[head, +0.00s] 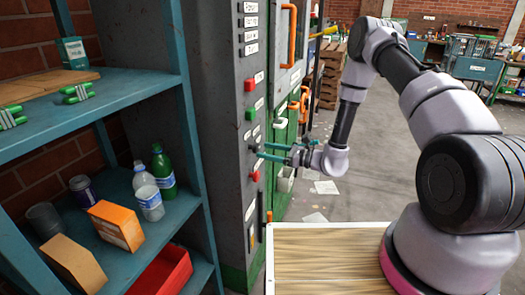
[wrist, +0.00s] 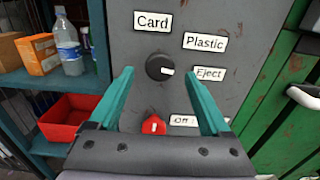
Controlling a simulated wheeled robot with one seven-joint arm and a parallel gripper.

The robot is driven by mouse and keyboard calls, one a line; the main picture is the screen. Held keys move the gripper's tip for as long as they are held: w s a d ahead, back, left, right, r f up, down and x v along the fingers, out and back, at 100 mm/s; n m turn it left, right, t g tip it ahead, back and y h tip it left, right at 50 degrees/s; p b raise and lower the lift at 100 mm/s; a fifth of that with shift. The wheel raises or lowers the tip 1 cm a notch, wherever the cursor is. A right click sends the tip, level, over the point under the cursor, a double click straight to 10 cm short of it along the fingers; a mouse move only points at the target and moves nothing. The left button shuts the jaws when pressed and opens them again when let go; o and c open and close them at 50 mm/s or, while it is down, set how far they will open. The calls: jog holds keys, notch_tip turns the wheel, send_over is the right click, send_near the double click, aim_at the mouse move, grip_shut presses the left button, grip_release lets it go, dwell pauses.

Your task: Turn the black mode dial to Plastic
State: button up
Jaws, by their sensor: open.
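The black mode dial (wrist: 157,66) is on the grey panel in the wrist view. Its white mark sits on its right side and points toward the Eject label (wrist: 209,73). The Plastic label (wrist: 205,41) is up and to the right of the dial, the Card label (wrist: 153,21) above it, and the Off label (wrist: 184,120) below right. My gripper (wrist: 158,76) is open, with one teal finger on each side of the dial and a gap on both sides. In the head view, my gripper (head: 262,152) is at the panel's face; the dial is hard to make out there.
A red knob (wrist: 153,124) sits just below the dial. A blue shelf (head: 122,106) with bottles, boxes and a red bin (head: 164,272) stands left of the panel. A green cabinet door (wrist: 281,105) with a white handle is to the right. Grey floor further right is open.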

jog(key=shift+x, duration=1.15)
grip_shut()
jog(key=shift+n, duration=0.3)
jog(key=n, duration=0.4)
jog(key=shift+d, duration=0.1)
jog(key=n, duration=0.5)
